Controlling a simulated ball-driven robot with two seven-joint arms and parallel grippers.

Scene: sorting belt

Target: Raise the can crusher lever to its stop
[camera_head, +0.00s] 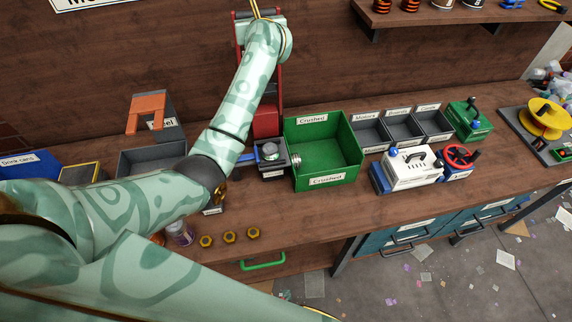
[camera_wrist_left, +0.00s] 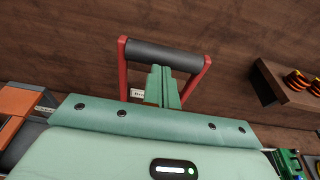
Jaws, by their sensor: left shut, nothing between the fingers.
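The can crusher (camera_head: 266,122) stands at the back of the bench, with a red frame and a red block low down. Its lever is raised high, with red side arms (camera_head: 278,75); in the left wrist view its dark grip bar (camera_wrist_left: 163,55) spans the two arms. My left gripper (camera_wrist_left: 163,88) is shut and empty, its green fingers at the middle of the bar, partly overlapping it. I cannot tell whether they touch. In the head view my left arm hides part of the crusher, and the fingertips are not clear.
A green bin labelled Crushed (camera_head: 345,148) stands right of the crusher, with grey bins (camera_head: 405,132) beyond it. A round silver and blue piece (camera_head: 269,151) sits at the crusher's front. Several brass nuts (camera_head: 229,237) lie near the bench's front edge. A shelf (camera_wrist_left: 285,85) juts from the wall.

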